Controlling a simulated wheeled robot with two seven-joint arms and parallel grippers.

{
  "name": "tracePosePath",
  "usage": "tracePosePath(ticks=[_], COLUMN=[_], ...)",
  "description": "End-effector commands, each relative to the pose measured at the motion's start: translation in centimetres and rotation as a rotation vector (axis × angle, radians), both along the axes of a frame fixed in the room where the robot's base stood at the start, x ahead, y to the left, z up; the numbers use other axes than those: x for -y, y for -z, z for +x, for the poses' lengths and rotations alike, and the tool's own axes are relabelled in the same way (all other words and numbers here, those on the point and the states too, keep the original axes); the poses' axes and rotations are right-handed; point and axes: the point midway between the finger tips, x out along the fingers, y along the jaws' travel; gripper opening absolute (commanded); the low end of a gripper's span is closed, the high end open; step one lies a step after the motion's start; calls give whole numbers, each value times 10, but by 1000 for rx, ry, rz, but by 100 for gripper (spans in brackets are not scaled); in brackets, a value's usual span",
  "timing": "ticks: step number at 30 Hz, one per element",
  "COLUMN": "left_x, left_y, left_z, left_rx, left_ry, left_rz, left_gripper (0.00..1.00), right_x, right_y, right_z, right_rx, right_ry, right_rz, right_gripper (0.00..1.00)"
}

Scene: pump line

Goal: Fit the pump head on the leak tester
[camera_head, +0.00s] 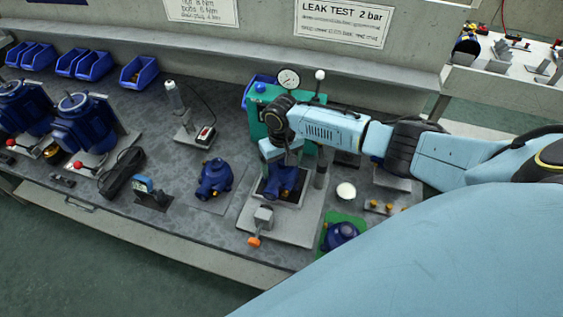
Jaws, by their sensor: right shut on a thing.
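My right arm, light blue, reaches in from the right. Its gripper (281,170) points down over the leak tester and is shut on a dark blue pump head (281,184). The gripper hides the top of this pump head. The leak tester has a light grey base plate (253,221) with a dark square pad, a green box (256,103) with a round gauge behind, and a clamp with an orange tip (254,241) in front. The held pump head is at the dark pad; I cannot tell whether it touches it. My left gripper is not in view.
Another blue pump head (214,178) stands on a grey mat left of the tester. A blue part (342,235) sits on a green mat at the front right. A white round dish (346,191) and a brass-fitting block (381,207) lie nearby. Blue bins (138,72) line the back left.

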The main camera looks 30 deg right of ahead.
Motion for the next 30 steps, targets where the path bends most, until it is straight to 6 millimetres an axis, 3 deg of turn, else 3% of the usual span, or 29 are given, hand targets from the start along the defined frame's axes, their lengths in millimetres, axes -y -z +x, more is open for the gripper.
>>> tracePosePath(ticks=[24, 25, 28, 30], left_x=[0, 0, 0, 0], left_y=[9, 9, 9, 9], left_z=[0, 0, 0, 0], left_rx=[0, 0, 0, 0], left_ry=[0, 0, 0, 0], left_rz=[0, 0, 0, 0], left_gripper=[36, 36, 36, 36], right_x=[0, 0, 0, 0], right_y=[17, 16, 16, 16], right_z=[1, 1, 1, 1], right_rx=[2, 2, 2, 1], right_ry=[0, 0, 0, 0], right_rz=[1, 1, 1, 1], right_gripper=[55, 86, 99, 100])
